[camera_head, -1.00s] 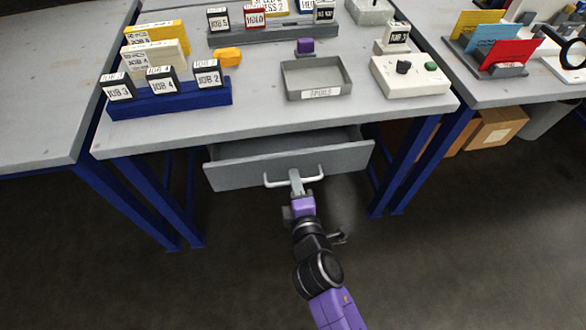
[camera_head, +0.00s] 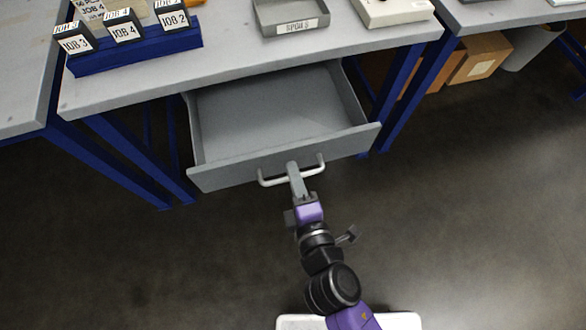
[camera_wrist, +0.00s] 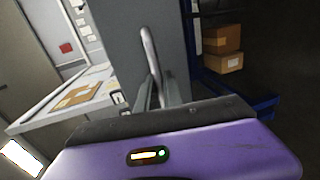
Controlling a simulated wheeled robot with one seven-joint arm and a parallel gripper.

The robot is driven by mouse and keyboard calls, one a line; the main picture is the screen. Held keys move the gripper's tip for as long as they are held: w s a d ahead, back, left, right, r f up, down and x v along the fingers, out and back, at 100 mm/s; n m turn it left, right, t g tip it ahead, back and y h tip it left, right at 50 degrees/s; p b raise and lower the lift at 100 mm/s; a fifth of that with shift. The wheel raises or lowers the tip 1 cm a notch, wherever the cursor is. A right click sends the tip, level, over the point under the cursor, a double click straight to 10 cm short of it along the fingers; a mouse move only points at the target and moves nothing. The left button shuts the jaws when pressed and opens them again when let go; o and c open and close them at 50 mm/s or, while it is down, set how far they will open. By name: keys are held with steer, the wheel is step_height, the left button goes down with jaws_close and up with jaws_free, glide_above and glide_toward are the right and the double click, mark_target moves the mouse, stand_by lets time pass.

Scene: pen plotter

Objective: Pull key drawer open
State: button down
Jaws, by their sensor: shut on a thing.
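The grey key drawer (camera_head: 285,160) under the workbench is pulled well out, and the part of its inside that I see is bare. Its pale bar handle (camera_head: 272,181) runs across the front panel. My gripper (camera_head: 296,178) is shut on the handle at about its middle. In the wrist view the handle (camera_wrist: 149,48) rises from between the fingers of my gripper (camera_wrist: 155,95), close to the grey drawer front (camera_wrist: 118,40).
The grey workbench (camera_head: 230,65) has blue legs on both sides of the drawer. On it stand a blue rack (camera_head: 135,50) of job cards and a grey spool tray (camera_head: 290,15). Cardboard boxes (camera_head: 480,58) lie under the right bench. The floor in front is clear.

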steer(key=c, duration=1.8)
jaws_free()
steer(key=shift+b+v, duration=0.35)
steer(key=shift+v, duration=3.5)
